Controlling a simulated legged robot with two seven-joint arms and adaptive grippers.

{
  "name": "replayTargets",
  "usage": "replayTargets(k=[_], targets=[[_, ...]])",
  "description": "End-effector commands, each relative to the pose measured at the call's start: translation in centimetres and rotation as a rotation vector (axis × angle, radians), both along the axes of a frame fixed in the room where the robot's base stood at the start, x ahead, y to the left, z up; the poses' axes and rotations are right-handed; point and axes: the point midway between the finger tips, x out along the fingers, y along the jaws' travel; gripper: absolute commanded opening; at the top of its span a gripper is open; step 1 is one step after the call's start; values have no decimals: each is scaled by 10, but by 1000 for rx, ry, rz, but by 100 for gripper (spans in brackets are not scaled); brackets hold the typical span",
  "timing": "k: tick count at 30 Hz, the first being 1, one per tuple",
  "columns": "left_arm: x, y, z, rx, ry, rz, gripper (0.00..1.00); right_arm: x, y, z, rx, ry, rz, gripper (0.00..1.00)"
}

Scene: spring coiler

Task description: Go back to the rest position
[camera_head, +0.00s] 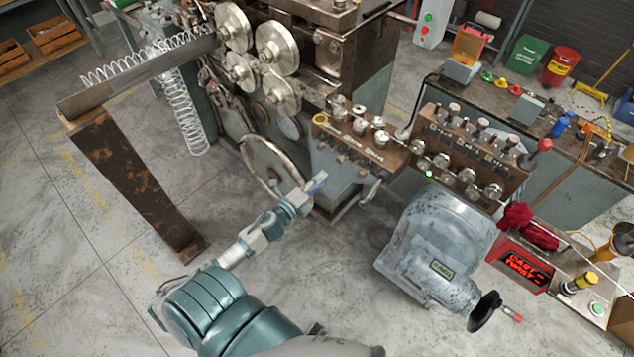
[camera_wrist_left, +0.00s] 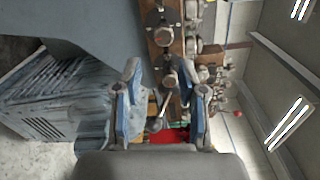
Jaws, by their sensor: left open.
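My left arm comes in from the lower left in the head view, and its gripper (camera_head: 314,186) is beside the front of the spring coiler (camera_head: 345,140). In the left wrist view the two blue-padded fingers of my left gripper (camera_wrist_left: 160,115) stand apart with nothing between them. Metal knobs (camera_wrist_left: 170,78) on the machine's brown panel show beyond the fingers. In the head view the gripper is near the small handle (camera_head: 372,190) below that panel; I cannot tell whether they touch. My right gripper is not in view.
A grey motor housing (camera_head: 432,250) with a crank (camera_head: 490,310) stands at right. A red-lit display box (camera_head: 520,262) is beyond it. A coiled spring (camera_head: 185,115) hangs from a trough on a rusty post (camera_head: 135,185) at left. The floor (camera_head: 80,270) at lower left is clear.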

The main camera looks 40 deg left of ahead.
Motion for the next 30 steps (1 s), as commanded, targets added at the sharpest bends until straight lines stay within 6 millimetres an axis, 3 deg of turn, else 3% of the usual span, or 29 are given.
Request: replayTargets(k=[4,21,23,26,30], targets=[[-8,1,0,0,0,0,41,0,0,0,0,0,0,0],[-8,3,-7,-13,13,7,41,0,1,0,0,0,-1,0],[-8,7,-22,-45,42,24,41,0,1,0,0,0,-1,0],[-13,18,-73,-146,137,78,41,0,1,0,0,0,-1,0],[-39,31,-182,-364,333,205,41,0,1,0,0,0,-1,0]])
